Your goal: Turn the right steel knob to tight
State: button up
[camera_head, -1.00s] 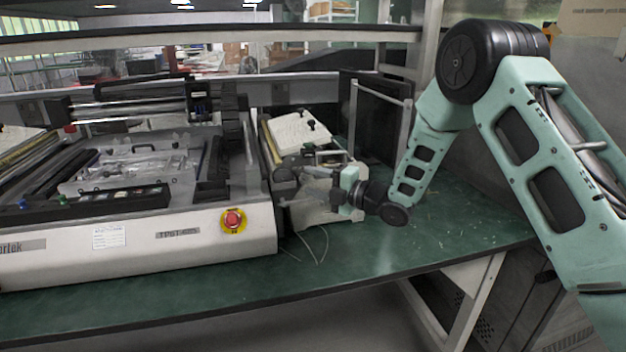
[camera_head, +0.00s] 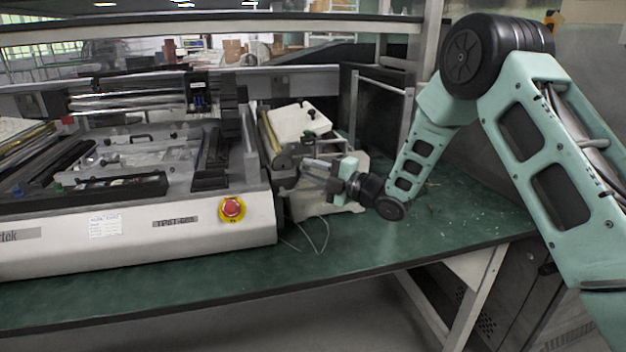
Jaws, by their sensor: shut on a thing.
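My gripper (camera_head: 312,176) reaches in from the right at the near side of a small cream-coloured device (camera_head: 325,207) on the green bench. Its fingers point left and are closed at the device's front, just right of the large machine's end wall. The steel knob between the fingers is too small and too covered to make out. A black knob (camera_head: 311,112) stands on the device's pale top plate, apart from my gripper. I cannot tell how far the steel knob is turned.
A large white machine (camera_head: 130,225) with a red emergency button (camera_head: 232,208) fills the left. Thin cables hang in front of the device. A dark panel with a metal frame (camera_head: 408,115) stands behind.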

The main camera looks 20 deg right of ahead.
jog(key=m+t+b, duration=0.1)
jog(key=b, duration=0.1)
jog(key=m+t+y+b, duration=0.1)
jog(key=b, duration=0.2)
jog(key=shift+f+m, duration=0.4)
jog(key=shift+r, duration=0.1)
jog(key=o, duration=0.9)
jog(key=shift+o, duration=0.2)
jog(key=b+v, duration=0.2)
jog(key=v, duration=1.5)
jog(key=shift+s, duration=0.2)
